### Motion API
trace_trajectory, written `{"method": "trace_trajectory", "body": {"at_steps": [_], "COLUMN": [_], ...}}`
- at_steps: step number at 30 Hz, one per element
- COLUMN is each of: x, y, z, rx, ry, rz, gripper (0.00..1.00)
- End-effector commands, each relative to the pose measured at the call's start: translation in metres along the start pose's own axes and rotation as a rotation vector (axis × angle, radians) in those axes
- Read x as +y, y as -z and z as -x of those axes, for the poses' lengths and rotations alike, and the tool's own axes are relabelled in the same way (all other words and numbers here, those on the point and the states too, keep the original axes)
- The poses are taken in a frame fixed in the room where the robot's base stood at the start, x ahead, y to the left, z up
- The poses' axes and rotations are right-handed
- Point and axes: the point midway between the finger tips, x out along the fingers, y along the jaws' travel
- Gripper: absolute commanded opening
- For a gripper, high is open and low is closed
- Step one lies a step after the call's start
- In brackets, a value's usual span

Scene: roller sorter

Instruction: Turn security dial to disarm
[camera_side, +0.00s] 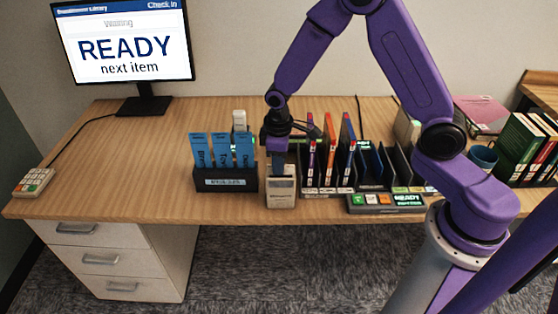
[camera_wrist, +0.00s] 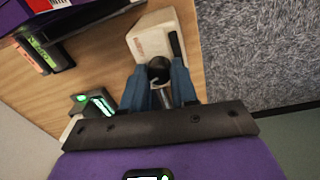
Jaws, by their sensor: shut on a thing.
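A beige box-shaped unit (camera_side: 281,192) stands near the front edge of the desk; it also shows in the wrist view (camera_wrist: 152,38). A dark round knob (camera_wrist: 159,66), which looks like the dial, sits at the near end of this unit in the wrist view. My gripper (camera_side: 278,167) points down at the top of the unit. In the wrist view its two blue fingers (camera_wrist: 167,82) are closed around the knob, one on each side. The fingers hide part of the knob, and I cannot read any mark that shows its turned position.
A black holder (camera_side: 225,184) with blue cards stands left of the unit. Upright coloured cases (camera_side: 328,150) in a rack stand close on its right. A monitor (camera_side: 124,45) stands at back left. The left desk is mostly clear.

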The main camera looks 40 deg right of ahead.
Motion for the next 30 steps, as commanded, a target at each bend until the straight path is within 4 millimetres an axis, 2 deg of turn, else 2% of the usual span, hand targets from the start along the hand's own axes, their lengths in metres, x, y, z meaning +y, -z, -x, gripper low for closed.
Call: {"method": "trace_trajectory", "body": {"at_steps": [30], "x": [0.0009], "y": [0.0003], "z": [0.0001], "rx": [-0.050], "ry": [0.000], "rz": [-0.961], "gripper": [0.00]}}
